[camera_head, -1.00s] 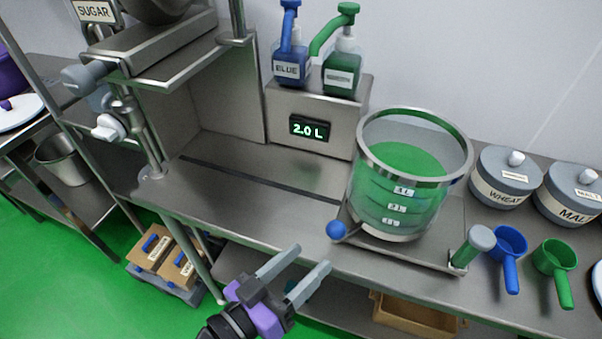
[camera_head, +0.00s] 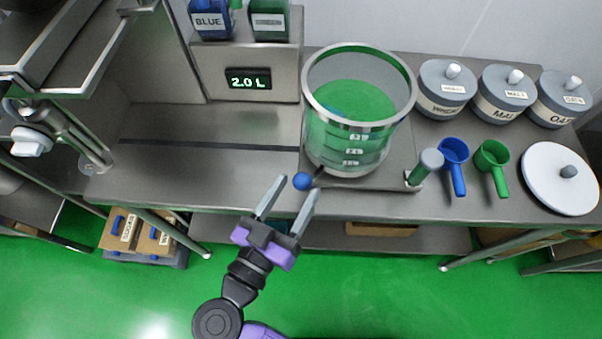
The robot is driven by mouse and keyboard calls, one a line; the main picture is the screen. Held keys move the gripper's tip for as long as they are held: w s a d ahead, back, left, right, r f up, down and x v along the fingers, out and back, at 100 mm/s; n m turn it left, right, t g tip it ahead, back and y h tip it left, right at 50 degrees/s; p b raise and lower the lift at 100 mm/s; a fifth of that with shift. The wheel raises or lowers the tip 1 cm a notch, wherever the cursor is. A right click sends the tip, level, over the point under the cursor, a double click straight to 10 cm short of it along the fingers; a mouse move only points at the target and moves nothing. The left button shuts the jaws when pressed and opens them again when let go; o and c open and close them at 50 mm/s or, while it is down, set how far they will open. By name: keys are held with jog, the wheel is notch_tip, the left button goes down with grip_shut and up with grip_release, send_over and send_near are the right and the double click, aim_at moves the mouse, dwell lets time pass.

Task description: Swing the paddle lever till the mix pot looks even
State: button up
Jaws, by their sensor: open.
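The mix pot (camera_head: 358,128) is a clear round vessel with a metal rim. It holds green liquid (camera_head: 355,98) that looks mostly even, with small darker bluish patches low at its edge. A short dark lever with a blue ball knob (camera_head: 302,181) sticks out at the pot's lower front left. A green handle with a grey cap (camera_head: 425,165) stands at the right of the pot's base; I cannot tell which of these is the paddle lever. My gripper (camera_head: 298,186) is open, and the blue knob appears between its fingertips. I cannot tell whether they touch it.
A metal dispenser box (camera_head: 247,62) reading 2.0 L stands behind left, with blue and green bottles on top. Lidded canisters (camera_head: 507,92), a blue scoop (camera_head: 454,160), a green scoop (camera_head: 492,160) and a white disc (camera_head: 558,178) are right. The counter's left (camera_head: 200,170) is clear.

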aim_at(298, 189)
jog(key=shift+p+x, duration=0.3)
jog(key=shift+x, duration=1.4)
jog(key=shift+s, duration=0.1)
grip_shut()
